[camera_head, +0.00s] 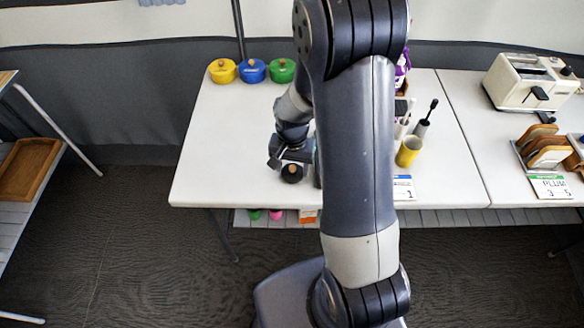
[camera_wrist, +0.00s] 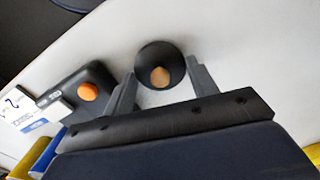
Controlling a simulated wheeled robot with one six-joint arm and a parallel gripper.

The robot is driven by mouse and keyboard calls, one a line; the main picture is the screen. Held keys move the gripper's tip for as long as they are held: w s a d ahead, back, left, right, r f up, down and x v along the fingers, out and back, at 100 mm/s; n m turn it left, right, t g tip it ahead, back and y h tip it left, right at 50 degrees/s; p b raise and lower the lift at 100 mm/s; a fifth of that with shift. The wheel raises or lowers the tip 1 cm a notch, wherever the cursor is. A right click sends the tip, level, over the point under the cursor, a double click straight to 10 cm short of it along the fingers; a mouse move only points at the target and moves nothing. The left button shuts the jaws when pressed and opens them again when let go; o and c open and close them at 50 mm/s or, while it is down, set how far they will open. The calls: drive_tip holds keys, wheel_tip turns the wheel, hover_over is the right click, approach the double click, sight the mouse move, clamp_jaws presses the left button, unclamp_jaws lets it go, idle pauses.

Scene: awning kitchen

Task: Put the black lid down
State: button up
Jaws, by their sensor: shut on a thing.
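The black lid (camera_head: 291,174) is small and round with an orange-brown knob. It is over the front left part of the white table (camera_head: 225,165). My gripper (camera_head: 288,162) is shut on it. In the wrist view the lid (camera_wrist: 148,53) sits between the two grey fingertips (camera_wrist: 162,78), its knob facing the camera. I cannot tell whether its underside touches the table. In the wrist view a dark squarish container (camera_wrist: 62,98) with an orange knob stands to the left of the gripper. My arm hides much of the table's middle in the head view.
Yellow (camera_head: 222,71), blue (camera_head: 253,71) and green (camera_head: 282,71) lidded pots stand along the back. A yellow cup (camera_head: 408,151) and a black brush (camera_head: 424,122) are right of my arm. A toaster (camera_head: 530,81) stands far right. The table's left part is clear.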

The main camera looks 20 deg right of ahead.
sight(293, 168)
drive_tip(key=shift+f, duration=0.55)
drive_tip(key=shift+f, duration=0.25)
drive_tip(key=o, duration=1)
drive_tip(key=shift+r, duration=0.1)
drive_tip(key=shift+c, duration=0.2)
wheel_tip(293, 168, up, 12)
drive_tip(key=shift+r+p, duration=0.2)
drive_tip(key=shift+p, duration=0.15)
